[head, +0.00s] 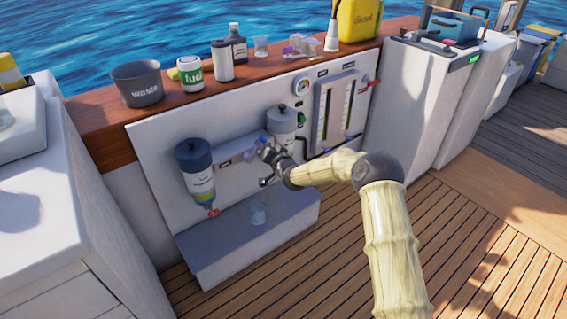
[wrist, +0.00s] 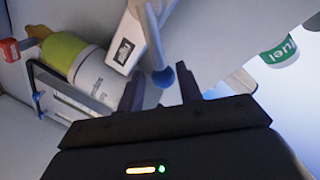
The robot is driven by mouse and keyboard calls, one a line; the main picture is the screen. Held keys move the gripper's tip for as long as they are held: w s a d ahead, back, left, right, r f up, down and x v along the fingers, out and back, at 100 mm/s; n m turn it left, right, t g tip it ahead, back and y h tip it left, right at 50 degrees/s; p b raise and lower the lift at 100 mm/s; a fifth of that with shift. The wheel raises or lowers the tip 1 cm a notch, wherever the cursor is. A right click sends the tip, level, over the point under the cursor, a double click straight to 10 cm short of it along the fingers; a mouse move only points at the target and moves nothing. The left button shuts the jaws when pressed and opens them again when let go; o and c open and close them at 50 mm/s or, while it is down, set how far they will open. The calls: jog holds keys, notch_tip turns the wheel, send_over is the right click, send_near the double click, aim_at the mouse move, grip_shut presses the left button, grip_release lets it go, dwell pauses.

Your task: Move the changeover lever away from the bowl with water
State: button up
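The changeover lever (wrist: 157,45) shows in the wrist view as a grey bar ending in a dark blue ball knob. My gripper (wrist: 161,88) is open, with a finger on each side of the knob and visible gaps. In the head view my gripper (head: 266,153) is at the panel between two filters and largely hides the lever. The left filter (head: 197,172) has a dark cap and a yellow-green bowl with a red drain below. The right filter (head: 282,122) has its lower part hidden. A yellow-green bowl (wrist: 64,50) shows in the wrist view. I cannot tell which bowl holds water.
A waste bucket (head: 137,85), fuel can (head: 190,74) and several bottles stand on the wooden ledge. A gauge panel (head: 336,108) is to the right. The deck in front is clear.

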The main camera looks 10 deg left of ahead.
jog(key=p+v, duration=0.3)
jog(key=v, duration=1)
jog(key=shift+s+d+p, duration=0.25)
jog(key=shift+d+p, duration=0.05)
jog(key=shift+r, duration=0.15)
jog(key=s+d+r+n+g+h, duration=0.35)
jog(key=s+d+g+h, duration=0.35)
jog(key=s+d, duration=0.85)
jog(key=s+d+r+m+g+h, duration=0.35)
jog(key=s+d, duration=0.65)
jog(key=s, duration=0.5)
jog(key=w+p+v, duration=0.3)
jog(key=p+v, duration=0.9)
jog(key=w+d+r+p+v, duration=0.1)
jog(key=w+p+v, duration=0.2)
jog(key=p+v, duration=1)
jog(key=w+r+p+v, duration=0.1)
jog(key=w+p+v, duration=0.1)
jog(key=p+v, duration=1)
jog(key=shift+d+r+n+p, duration=0.4)
jog(key=shift+d+p, duration=0.05)
jog(key=shift+p, duration=0.1)
